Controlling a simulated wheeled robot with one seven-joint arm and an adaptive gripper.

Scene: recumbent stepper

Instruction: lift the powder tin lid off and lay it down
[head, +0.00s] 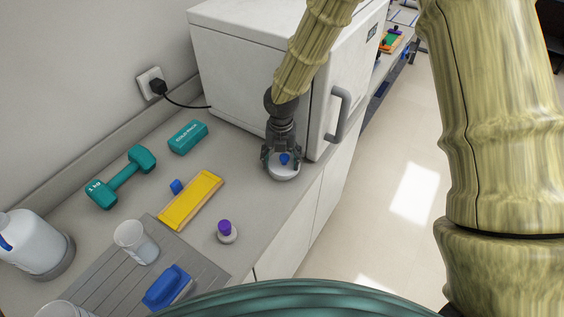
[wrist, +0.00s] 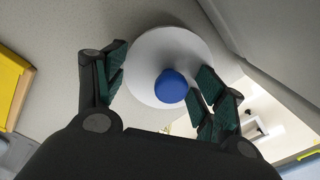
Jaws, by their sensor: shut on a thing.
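The powder tin lid (wrist: 150,55) is a white disc with a round blue knob (wrist: 172,86) on top. In the head view the same white lid (head: 284,175) is at the counter's right side, in front of the white cabinet. My gripper (head: 282,162) points down over it, with the blue knob between its fingers. In the wrist view my gripper (wrist: 163,84) has one finger at each side of the disc, and the right finger overlaps the knob's edge. I am shut on the lid. The tin's body under it is hidden, and I cannot tell whether the lid is raised.
The white cabinet (head: 245,62) with a grey handle stands close behind my gripper. A small white item with a purple top (head: 226,230), a yellow pack (head: 191,200), a teal dumbbell (head: 121,178) and a teal block (head: 188,137) lie to the left. Bare counter (head: 258,205) lies between.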

